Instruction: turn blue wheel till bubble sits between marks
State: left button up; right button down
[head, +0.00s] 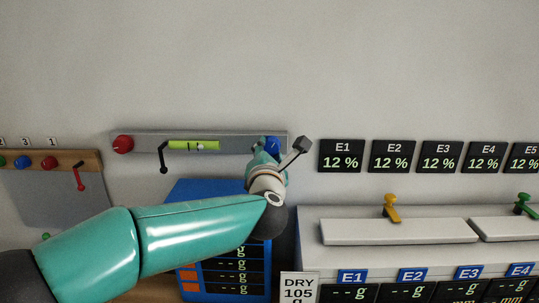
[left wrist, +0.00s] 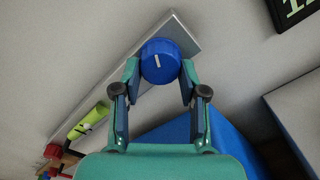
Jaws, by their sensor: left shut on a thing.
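The blue wheel (left wrist: 160,62) has a white line on its face and sits at one end of a grey bar (left wrist: 185,33) in the left wrist view. In the head view the blue wheel (head: 273,142) is at the bar's right end, partly hidden by my left gripper (head: 270,150). The fingers of my left gripper (left wrist: 160,72) are on both sides of the wheel, shut on it. A yellow-green vial (head: 176,145) with dark marks is on the bar in the head view. The bubble is too small there to place surely against the marks. My right gripper is not in view.
A red wheel (head: 123,144) is at the bar's left end, with a black lever (head: 163,158) near the vial. A blue cabinet (head: 200,190) stands below the bar. White trays and several 12 % displays (head: 341,156) are to the right.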

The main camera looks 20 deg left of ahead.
pick_arm(q)
jog(key=m, duration=0.3)
jog(key=m+p, duration=0.1)
jog(key=m, duration=0.2)
jog(key=shift+r+m, duration=0.1)
jog(key=shift+m, duration=0.2)
jog(key=m+p, duration=0.2)
jog(key=m, duration=0.2)
jog(key=shift+d+m+p, duration=0.1)
jog(key=shift+m+p, duration=0.5)
jog(key=shift+m, duration=0.9)
jog(key=shift+f, duration=0.2)
jog(key=o, duration=1)
jog(key=shift+o, duration=0.7)
jog(key=shift+r, duration=0.15)
